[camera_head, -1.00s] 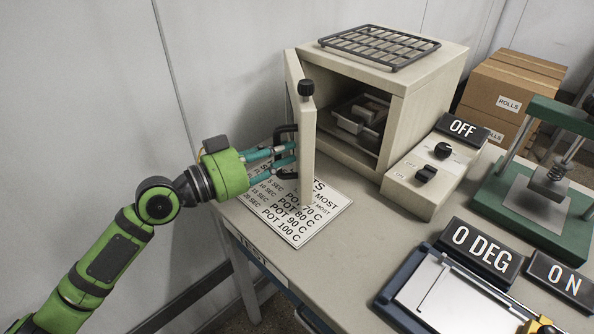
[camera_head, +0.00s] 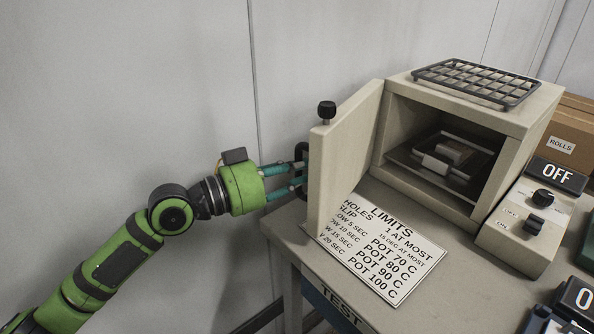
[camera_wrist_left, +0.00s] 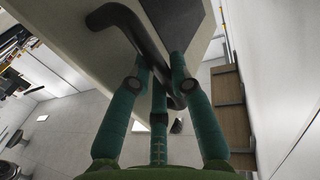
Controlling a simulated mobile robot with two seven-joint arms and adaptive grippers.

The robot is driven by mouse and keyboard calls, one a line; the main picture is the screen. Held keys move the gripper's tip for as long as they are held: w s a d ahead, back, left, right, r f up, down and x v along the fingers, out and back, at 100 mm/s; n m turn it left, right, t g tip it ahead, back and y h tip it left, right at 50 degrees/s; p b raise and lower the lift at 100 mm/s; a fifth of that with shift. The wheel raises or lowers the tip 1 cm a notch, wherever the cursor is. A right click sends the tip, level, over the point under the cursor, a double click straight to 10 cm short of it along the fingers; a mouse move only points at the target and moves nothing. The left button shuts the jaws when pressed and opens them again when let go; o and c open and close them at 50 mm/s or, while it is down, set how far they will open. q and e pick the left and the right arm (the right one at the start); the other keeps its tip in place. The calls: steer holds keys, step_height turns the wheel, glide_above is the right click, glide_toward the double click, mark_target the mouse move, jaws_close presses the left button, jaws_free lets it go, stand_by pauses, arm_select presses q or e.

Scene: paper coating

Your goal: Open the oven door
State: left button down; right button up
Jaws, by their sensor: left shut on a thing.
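The beige oven (camera_head: 522,131) stands on the table with its front opening facing me. Its door (camera_head: 347,148) is swung wide open to the left, with a black knob (camera_head: 326,110) on its top edge. My left gripper (camera_head: 300,176) is at the outer side of the door, shut on the dark door handle (camera_head: 303,158). In the left wrist view the gripper's fingers (camera_wrist_left: 160,85) close around the black bar handle (camera_wrist_left: 130,25). Inside the oven is a tray (camera_head: 438,166) with a small block on it. My right gripper is in neither view.
A wire rack (camera_head: 476,82) lies on top of the oven. A printed limits sheet (camera_head: 385,250) lies in front of it, partly hidden by the door. A control box (camera_head: 522,222) with an OFF sign (camera_head: 557,175) stands at the right.

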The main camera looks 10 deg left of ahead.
arm_select(q)
steer(key=c, duration=1.1)
jaws_free()
steer(key=v, duration=1.2)
